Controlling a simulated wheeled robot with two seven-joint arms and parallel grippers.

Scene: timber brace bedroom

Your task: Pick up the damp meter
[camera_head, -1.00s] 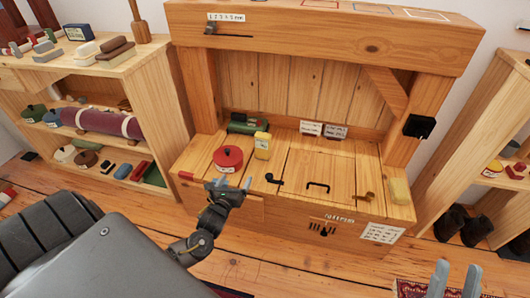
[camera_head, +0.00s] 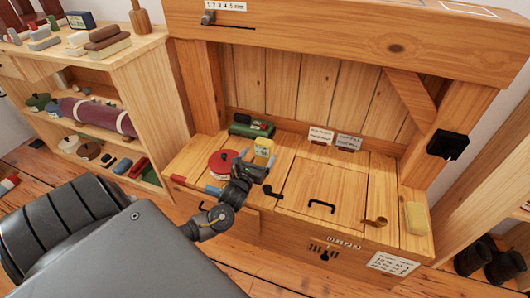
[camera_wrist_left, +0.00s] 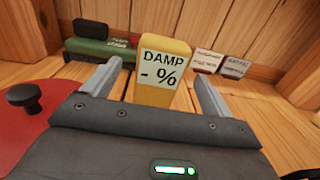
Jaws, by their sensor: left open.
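In the head view the damp meter (camera_head: 264,149) stands on the wooden bench top (camera_head: 290,185), partly hidden by my gripper. My left gripper (camera_head: 256,158) is open, close in front of the meter. In the left wrist view the left gripper's fingers (camera_wrist_left: 158,88) point toward it, one on either side of its outline, and hold nothing. Whether they reach beside its body I cannot tell. My right gripper is out of view.
A red round lidded container (camera_head: 222,164) sits just left of the gripper. A green case (camera_head: 250,127) stands behind. Two small labelled cards (camera_head: 335,139) stand at the back.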

